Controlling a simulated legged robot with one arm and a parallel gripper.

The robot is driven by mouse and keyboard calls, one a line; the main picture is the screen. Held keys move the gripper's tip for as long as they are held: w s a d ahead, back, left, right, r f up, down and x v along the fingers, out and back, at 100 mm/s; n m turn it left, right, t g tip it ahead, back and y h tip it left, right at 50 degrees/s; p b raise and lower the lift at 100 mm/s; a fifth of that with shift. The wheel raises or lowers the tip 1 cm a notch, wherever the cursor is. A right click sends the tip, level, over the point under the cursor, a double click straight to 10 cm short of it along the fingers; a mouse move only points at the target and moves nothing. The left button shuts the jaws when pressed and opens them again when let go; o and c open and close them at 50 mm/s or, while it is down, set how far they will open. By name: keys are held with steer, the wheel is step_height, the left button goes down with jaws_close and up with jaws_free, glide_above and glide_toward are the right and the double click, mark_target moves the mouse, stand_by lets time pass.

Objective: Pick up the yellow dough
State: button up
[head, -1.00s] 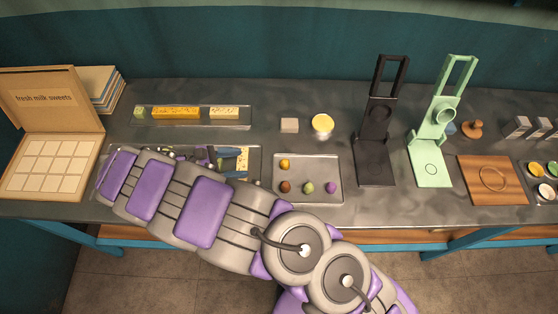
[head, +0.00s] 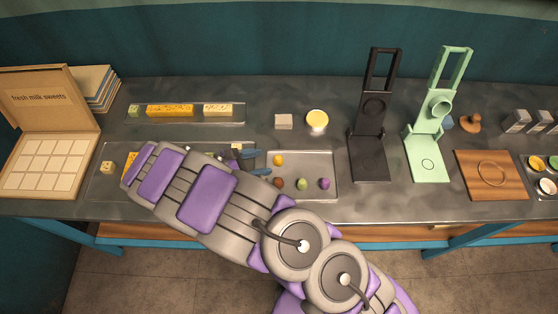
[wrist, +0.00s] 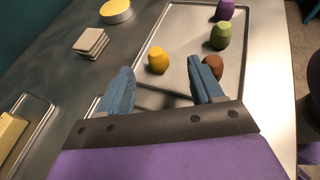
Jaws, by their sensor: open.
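The yellow dough (head: 278,160) is a small rounded lump near the back left of a silver tray (head: 318,160). In the wrist view the yellow dough (wrist: 158,60) stands beyond my gripper (wrist: 163,84), roughly in line with the gap between its blue fingers. My gripper is open, with nothing between the fingers. A brown dough (wrist: 212,66) lies just past the right fingertip and is partly hidden by it. In the head view my gripper (head: 262,161) is at the tray's left edge, beside the yellow dough and apart from it.
Green (head: 302,184) and purple (head: 324,184) doughs share the tray. A grey stack (head: 283,121) and a round yellow-topped item (head: 317,121) stand behind it. A black press (head: 369,150) stands close to its right. Trays with sweets lie to the left.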

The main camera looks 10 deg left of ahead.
mark_target(272, 161)
steer(key=shift+w+d+f, duration=0.1)
steer(key=shift+w+d, duration=0.05)
steer(key=shift+d, duration=0.05)
steer(key=shift+w+d+f+b, duration=0.25)
steer(key=shift+w+f, duration=0.2)
steer(key=shift+w, duration=0.05)
steer(key=shift+w+d+f+b, duration=0.2)
steer(key=shift+w+d+f, duration=0.05)
steer(key=shift+w+f, duration=0.2)
steer(key=shift+w+d+f, duration=0.2)
steer(key=shift+w+d, duration=0.05)
steer(key=shift+d, duration=0.35)
steer(key=shift+w+d+f, duration=0.15)
steer(key=shift+w+d, duration=0.1)
steer(key=shift+d, duration=0.35)
steer(key=shift+a, duration=0.25)
steer(key=c, duration=1.1)
